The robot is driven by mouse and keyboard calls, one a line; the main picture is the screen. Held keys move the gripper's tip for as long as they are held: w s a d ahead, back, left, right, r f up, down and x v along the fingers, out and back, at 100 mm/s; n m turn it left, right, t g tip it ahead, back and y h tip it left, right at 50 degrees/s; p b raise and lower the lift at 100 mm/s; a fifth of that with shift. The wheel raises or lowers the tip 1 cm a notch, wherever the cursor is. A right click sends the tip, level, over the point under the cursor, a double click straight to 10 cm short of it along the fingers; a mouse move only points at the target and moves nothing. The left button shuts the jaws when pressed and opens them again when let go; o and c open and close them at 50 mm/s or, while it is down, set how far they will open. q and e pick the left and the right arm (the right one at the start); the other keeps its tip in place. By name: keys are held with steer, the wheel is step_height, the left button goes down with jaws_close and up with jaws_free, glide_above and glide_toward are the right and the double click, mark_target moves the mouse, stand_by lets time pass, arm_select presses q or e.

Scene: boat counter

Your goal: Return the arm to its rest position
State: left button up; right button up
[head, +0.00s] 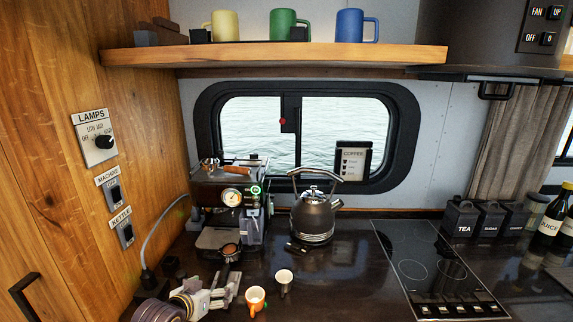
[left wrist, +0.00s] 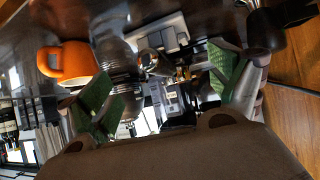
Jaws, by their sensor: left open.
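My left gripper (head: 218,287) is low over the front left of the dark counter. In the left wrist view the gripper (left wrist: 160,88) has its green-padded fingers spread, with nothing held between them. The orange cup (head: 255,299) stands just right of the gripper in the head view and shows at the upper left of the left wrist view (left wrist: 72,63). My right gripper is in neither view.
A coffee machine (head: 228,190) stands behind, with a kettle (head: 313,215) to its right. Wooden wall panels (head: 60,160) with switches border the left. The hob (head: 430,265) is on the right. A shelf (head: 290,55) holds several mugs.

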arm_select(q)
steer(key=s+f+g+y, duration=0.1)
steer(key=s+f+g, duration=0.35)
steer(key=s, duration=0.75)
steer(key=s+f+g+y, duration=0.1)
steer(key=s+f+g, duration=0.35)
steer(key=s, duration=0.85)
step_height(320, 180, down, 34)
steer(key=s+f, duration=0.1)
steer(key=s, duration=0.2)
steer(key=s+a+f, duration=0.2)
steer(key=s+f, duration=0.7)
steer(key=s, duration=0.2)
steer(key=s+a+f+g, duration=0.1)
steer(key=s+a+f, duration=0.1)
steer(key=s+f, duration=0.8)
steer(key=shift+s+f, duration=0.25)
steer(key=shift+s, duration=0.15)
steer(key=shift+c, duration=0.2)
